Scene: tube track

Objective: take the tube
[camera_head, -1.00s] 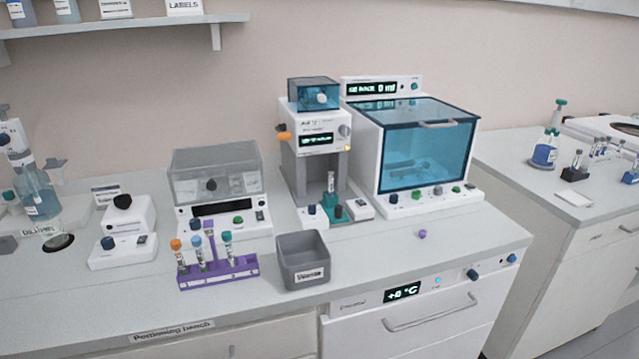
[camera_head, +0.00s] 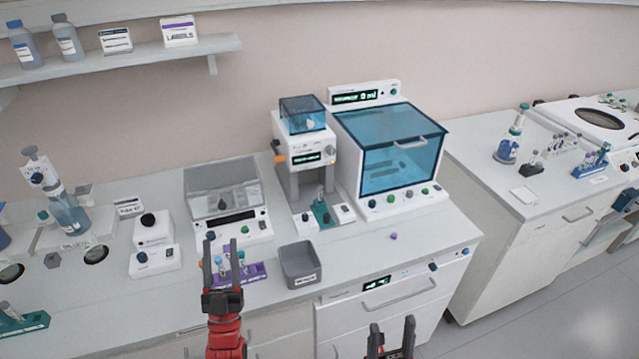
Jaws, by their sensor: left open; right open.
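Several capped tubes, one of them a teal-capped tube (camera_head: 241,259), stand in the purple rack (camera_head: 256,278) at the front of the bench. Another tube (camera_head: 321,194) stands upright in the teal holder (camera_head: 321,213) of the white device in the middle. My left gripper (camera_head: 222,245) points up in front of the purple rack, open and apparently empty; it hides the rack's left part and some of its tubes. My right gripper (camera_head: 391,326) is low at the bottom of the view, open, in front of the bench's cabinet and away from the tubes.
A grey bin (camera_head: 301,280) stands right of the rack. A clear-lidded device (camera_head: 222,188) is behind it. A blue glass cabinet (camera_head: 395,167) stands at the back. A small purple cap (camera_head: 393,236) lies on clear bench top. More tubes stand on the right bench (camera_head: 505,190).

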